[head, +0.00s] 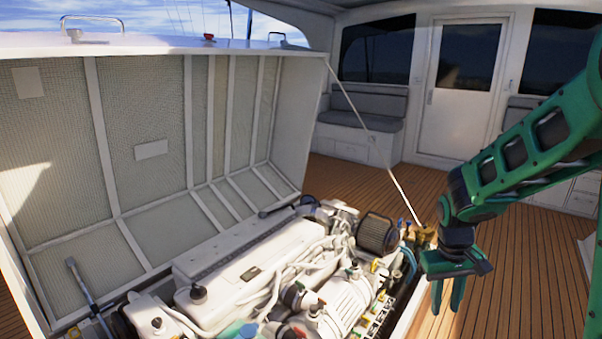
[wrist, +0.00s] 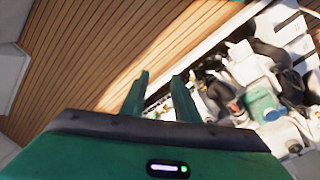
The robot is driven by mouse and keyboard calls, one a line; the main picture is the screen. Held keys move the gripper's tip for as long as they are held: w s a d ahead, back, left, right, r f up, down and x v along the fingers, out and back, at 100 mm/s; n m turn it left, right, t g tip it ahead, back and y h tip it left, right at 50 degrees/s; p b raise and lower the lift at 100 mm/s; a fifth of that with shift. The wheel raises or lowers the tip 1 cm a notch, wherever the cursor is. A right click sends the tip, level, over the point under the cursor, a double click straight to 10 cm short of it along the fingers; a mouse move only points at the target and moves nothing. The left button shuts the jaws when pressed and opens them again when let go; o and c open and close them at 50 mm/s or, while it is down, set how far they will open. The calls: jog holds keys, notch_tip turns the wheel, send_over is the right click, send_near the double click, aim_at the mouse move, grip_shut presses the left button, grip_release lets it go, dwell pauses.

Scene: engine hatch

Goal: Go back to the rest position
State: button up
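My gripper (head: 447,296) hangs at the right in the head view, fingers pointing down. It is beside the right edge of the engine bay, above the wooden deck. In the wrist view its two green fingers (wrist: 160,95) stand apart with nothing between them. The engine (head: 270,265) fills the open bay at the lower middle of the head view, and part of it shows in the wrist view (wrist: 250,95). The raised hatch (head: 150,150) stands open over the engine's left and far side.
A thin stay (head: 378,145) runs from the hatch's upper corner down to the bay edge, left of my arm. A bench (head: 362,118) and a white door (head: 460,85) stand at the back. The wooden deck (head: 530,270) is clear around and below my gripper.

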jog(key=s+d+r+m, duration=0.2)
jog(key=s+r, duration=0.1)
jog(key=s, duration=0.5)
jog(key=s+d+r+m+y, duration=0.1)
jog(key=s+d+r+m, duration=0.1)
jog(key=s, duration=0.6)
jog(key=s+d+r+m, duration=0.2)
jog(key=s+r, duration=0.3)
jog(key=s, duration=0.4)
jog(key=shift+d+m+y, duration=0.2)
jog(key=shift+m+y, duration=0.1)
jog(key=shift+m, duration=0.1)
jog(key=shift+r, duration=0.1)
